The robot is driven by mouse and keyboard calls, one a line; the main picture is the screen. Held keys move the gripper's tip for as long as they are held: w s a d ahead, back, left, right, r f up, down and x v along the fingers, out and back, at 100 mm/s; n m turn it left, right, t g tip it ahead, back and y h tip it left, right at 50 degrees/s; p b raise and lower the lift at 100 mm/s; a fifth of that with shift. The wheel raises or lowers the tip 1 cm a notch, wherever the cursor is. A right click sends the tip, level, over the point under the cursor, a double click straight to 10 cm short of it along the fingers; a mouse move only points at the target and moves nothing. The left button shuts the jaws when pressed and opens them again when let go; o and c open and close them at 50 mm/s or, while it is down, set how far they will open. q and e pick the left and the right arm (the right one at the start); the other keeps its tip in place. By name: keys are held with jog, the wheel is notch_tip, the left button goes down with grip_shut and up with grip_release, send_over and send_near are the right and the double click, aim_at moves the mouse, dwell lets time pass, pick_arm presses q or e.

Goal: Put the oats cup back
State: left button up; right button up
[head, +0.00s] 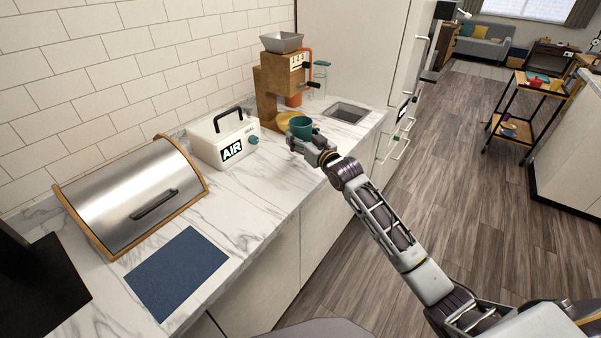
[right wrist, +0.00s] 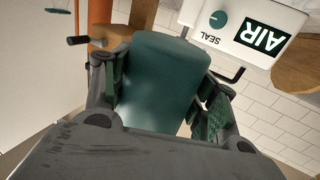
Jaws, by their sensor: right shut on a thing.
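A dark green cup (head: 301,127) is in my right gripper (head: 312,145), over the marble counter near its front edge. The right wrist view shows the green cup (right wrist: 165,85) filling the space between the two fingers of the right gripper (right wrist: 160,100). The fingers are shut on it. A yellow round dish (head: 286,119) lies just behind the cup, at the foot of a wooden mill (head: 268,88) with a grey hopper. I cannot tell whether the cup touches the counter. My left gripper is not in view.
A white box marked AIR (head: 222,139) stands left of the cup, with a steel bread box (head: 130,195) and a blue mat (head: 176,272) further left. A small sink (head: 347,112) and a clear bottle (head: 320,75) are behind. Bare counter lies before the AIR box.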

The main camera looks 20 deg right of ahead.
jog(key=shift+f, duration=3.1)
jog(key=shift+f, duration=1.9)
jog(key=shift+f, duration=0.15)
jog(key=o, duration=1.1)
jog(key=shift+c, duration=0.2)
jog(key=shift+o, duration=0.2)
jog(key=shift+r, duration=0.2)
jog(key=shift+v, duration=6)
